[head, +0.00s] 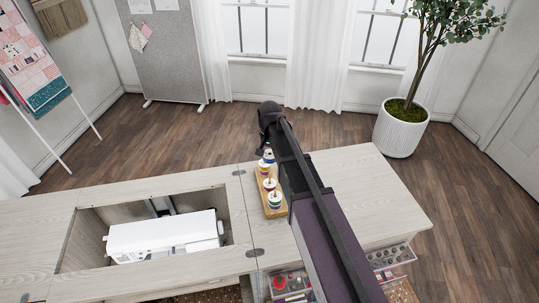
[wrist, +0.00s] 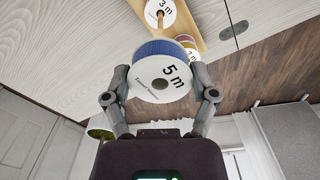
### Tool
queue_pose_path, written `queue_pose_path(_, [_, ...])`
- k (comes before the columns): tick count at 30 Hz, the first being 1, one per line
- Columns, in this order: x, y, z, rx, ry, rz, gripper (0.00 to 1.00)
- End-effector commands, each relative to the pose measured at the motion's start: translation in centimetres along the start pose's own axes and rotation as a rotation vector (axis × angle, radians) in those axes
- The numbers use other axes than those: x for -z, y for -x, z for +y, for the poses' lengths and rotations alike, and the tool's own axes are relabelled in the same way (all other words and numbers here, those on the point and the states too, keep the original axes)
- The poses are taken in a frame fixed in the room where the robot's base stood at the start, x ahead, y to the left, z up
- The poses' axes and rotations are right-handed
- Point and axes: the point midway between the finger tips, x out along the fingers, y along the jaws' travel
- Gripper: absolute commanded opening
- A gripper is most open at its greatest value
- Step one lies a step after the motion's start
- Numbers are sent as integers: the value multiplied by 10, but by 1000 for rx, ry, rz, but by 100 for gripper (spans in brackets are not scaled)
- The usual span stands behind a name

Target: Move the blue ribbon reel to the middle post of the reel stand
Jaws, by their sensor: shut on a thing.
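The blue ribbon reel (wrist: 150,82), with a white face marked 5 m, is held between both fingers of my gripper (wrist: 159,73) in the wrist view. The reel stand (head: 277,212) is a narrow wooden board on the cabinet top in the head view. Reels with coloured rims sit along it, including a green-rimmed one (head: 275,202) at the near end and a red-rimmed one (head: 269,185) behind it. In the wrist view, a 3 m reel (wrist: 166,10) sits around a wooden post.
A white sewing machine (head: 160,237) lies in the cabinet well on the left. Open drawers with sewing supplies (head: 290,283) are at the front. My arm covers part of the top right of the stand; the right end of the cabinet top (head: 365,190) is bare.

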Motion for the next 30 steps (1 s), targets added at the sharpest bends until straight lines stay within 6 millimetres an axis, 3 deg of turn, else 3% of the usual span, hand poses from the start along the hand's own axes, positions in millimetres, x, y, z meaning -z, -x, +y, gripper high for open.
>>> queue_pose_path(11, [0, -15, -1, 0, 1, 0, 38])
queue_pose_path(23, [-1, -53, -1, 0, 2, 0, 38])
queue_pose_path(30, [-1, -49, -2, 0, 2, 0, 38])
